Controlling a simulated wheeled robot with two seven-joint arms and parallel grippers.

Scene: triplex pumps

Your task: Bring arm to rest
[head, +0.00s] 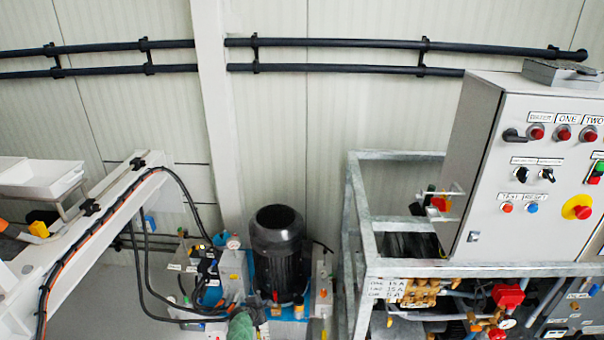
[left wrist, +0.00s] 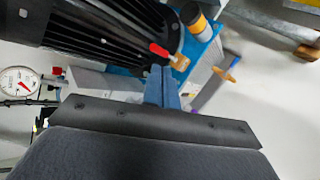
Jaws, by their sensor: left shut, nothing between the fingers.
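My left gripper (left wrist: 162,86) shows in the left wrist view, its narrow blue-grey fingers together with nothing between them. The dark wrist body fills the bottom of that view. The fingers point toward a small valve with a red handle (left wrist: 159,49) and the end of a black finned motor (left wrist: 90,30). I cannot tell the exact gap to them. My right gripper is in no view.
A grey control cabinet (head: 540,180) on a galvanised frame (head: 358,220) stands at the right. A white beam with cables (head: 90,235) crosses the left. Pipes (head: 340,44) run along the wall. A pressure gauge (left wrist: 20,80) and an orange-banded container (left wrist: 201,24) are near the left gripper.

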